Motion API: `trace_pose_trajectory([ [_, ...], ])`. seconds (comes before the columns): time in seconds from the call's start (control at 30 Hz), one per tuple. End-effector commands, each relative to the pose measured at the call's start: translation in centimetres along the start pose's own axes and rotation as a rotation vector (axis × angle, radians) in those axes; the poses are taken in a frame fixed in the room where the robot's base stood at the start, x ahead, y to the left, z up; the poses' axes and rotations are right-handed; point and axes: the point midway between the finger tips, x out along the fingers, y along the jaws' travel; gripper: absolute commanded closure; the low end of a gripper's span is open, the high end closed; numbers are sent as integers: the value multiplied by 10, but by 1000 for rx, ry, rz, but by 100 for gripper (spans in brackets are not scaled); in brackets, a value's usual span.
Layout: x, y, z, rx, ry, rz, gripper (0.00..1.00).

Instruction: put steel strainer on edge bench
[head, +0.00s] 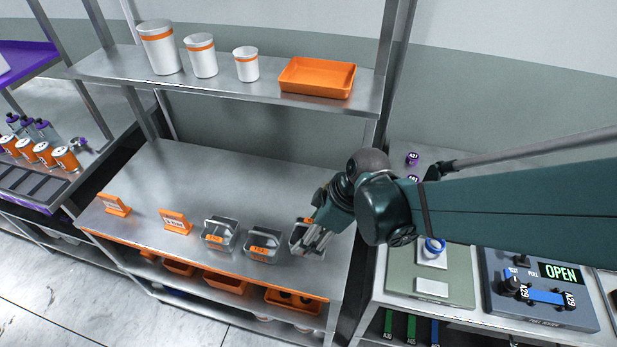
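Three small grey metal baskets with orange labels stand in a row near the front edge of a steel bench (255,180): a left one (221,233), a middle one (262,245) and a right one (300,250). The left and middle ones show raised handles. Which of them is the steel strainer cannot be told, as the labels are too small to read. My gripper (316,238) reaches in from the right, fingers pointing down at the right basket and partly covering it. Whether its fingers are closed on that basket cannot be made out.
Two orange signs (175,221) stand left of the baskets. A shelf above holds white canisters (159,47) and an orange tray (317,77). Orange bins (227,283) sit below. A bench with devices and an OPEN display (561,272) is at right. The bench's back is clear.

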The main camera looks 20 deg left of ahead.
Motion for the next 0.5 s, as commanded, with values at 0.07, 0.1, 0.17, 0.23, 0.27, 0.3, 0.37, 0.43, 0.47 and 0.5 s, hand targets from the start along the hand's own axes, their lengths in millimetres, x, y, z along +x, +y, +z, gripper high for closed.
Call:
trace_pose_trajectory([
  [0.07, 6, 0, 2, 0, 0, 0, 60],
  [0.1, 10, 0, 4, 0, 0, 0, 60],
  [0.17, 16, 0, 7, 0, 0, 0, 60],
  [0.23, 24, 1, 10, 0, 0, 0, 60],
  [0.27, 28, 0, 11, 0, 0, 0, 60],
  [0.3, 32, 0, 13, 0, 0, 0, 60],
  [0.37, 38, 1, 15, 0, 0, 0, 60],
  [0.43, 43, 0, 18, 0, 0, 0, 60],
  [0.47, 45, 0, 19, 0, 0, 0, 60],
  [0.5, 47, 0, 19, 0, 0, 0, 60],
])
